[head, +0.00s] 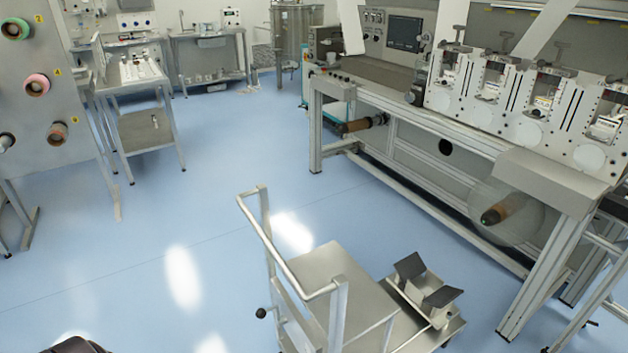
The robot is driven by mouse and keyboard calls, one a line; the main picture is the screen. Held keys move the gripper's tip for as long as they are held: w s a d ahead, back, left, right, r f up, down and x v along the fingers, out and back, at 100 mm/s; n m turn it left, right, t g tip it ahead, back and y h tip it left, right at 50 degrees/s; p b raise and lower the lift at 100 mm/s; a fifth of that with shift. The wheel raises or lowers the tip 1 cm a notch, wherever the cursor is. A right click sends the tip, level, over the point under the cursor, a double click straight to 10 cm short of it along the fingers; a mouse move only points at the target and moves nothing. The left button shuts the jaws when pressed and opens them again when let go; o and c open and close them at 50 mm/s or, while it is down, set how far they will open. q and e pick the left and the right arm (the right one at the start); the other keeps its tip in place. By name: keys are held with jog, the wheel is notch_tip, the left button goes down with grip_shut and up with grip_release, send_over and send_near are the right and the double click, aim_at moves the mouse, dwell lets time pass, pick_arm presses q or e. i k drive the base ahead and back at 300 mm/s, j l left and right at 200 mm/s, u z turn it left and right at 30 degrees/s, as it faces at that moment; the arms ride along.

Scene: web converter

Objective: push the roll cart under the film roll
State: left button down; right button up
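The roll cart (322,262) stands on the blue floor at the bottom middle of the head view. It has a flat metal top, a tubular push handle (262,232) on its left side and a black knob on a lever. A cradle with two dark angled pads (410,266) sits at its right end. The film roll (505,225), clear with a brown core, is mounted low on the machine at the right. The cradle is to the left of the roll and nearer to me, apart from it. Neither gripper is in view.
The converter machine (440,125) runs along the right, with a frame leg (545,270) near the film roll. A rack with colored cores (38,85) and a metal table (140,85) stand at the left. The floor (215,190) between them is clear.

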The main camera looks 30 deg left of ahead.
aim_at(351, 312)
jog(key=i+j+u, duration=0.15)
jog(key=u, duration=0.25)
jog(key=i+j+u, duration=0.15)
jog(key=u, duration=0.25)
jog(key=i+j+u, duration=0.2)
jog(key=u, duration=0.2)
